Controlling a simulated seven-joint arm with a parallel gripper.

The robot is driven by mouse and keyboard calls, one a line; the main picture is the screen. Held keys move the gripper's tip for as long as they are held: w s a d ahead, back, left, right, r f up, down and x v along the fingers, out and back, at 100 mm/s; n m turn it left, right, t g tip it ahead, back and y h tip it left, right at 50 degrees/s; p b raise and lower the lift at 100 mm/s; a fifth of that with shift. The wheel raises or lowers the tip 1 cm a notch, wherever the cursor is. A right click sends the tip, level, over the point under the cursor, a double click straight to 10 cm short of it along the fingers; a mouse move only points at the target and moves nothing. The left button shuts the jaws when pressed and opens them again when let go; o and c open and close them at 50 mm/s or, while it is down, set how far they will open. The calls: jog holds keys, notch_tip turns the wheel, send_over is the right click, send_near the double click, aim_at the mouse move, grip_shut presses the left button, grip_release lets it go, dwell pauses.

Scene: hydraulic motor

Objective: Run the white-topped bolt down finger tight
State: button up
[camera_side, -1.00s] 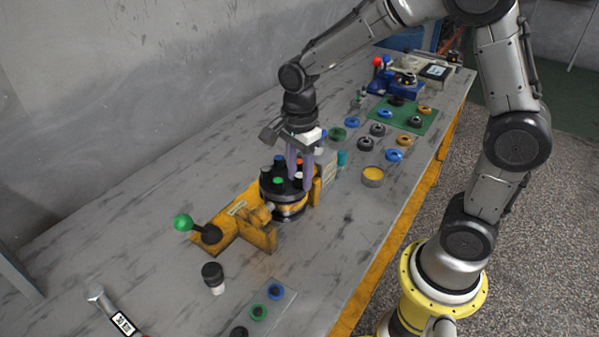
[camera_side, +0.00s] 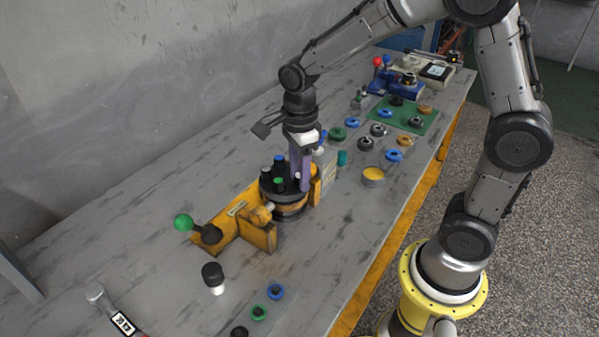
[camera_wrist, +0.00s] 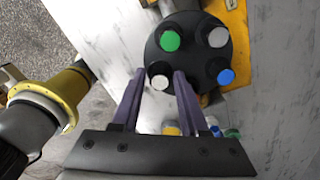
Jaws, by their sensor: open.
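The black round motor head (camera_wrist: 193,55) carries several bolts with coloured tops; it also shows in the side view (camera_side: 268,188), clamped in a yellow fixture. In the wrist view, a white-topped bolt (camera_wrist: 160,82) sits at the near edge of the head, between my fingertips. A second pale-topped bolt (camera_wrist: 218,37) is at the far right of the head. My gripper (camera_wrist: 159,77) is open, its purple fingers on either side of the near white top with gaps showing. In the side view, my gripper (camera_side: 301,187) points down at the head's right side, one finger largely covering the other.
A green-topped bolt (camera_wrist: 169,40) and a blue-topped bolt (camera_wrist: 226,77) stand close to my fingers. The yellow fixture (camera_side: 262,236) has a green-knobbed lever (camera_side: 183,222). A black-and-white bottle-like part (camera_side: 213,278) stands in front. A yellow-filled tin (camera_side: 373,176) is to the right.

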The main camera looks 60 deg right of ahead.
jog(key=shift+r, duration=2.25)
jog(key=n, duration=0.6)
jog(key=shift+f, duration=0.1)
jog(key=n, duration=0.5)
jog(key=shift+f+n, duration=0.25)
jog(key=shift+n, duration=0.05)
jog(key=shift+f, duration=1)
jog(key=shift+f, duration=1.1)
jog(key=shift+r, duration=0.2)
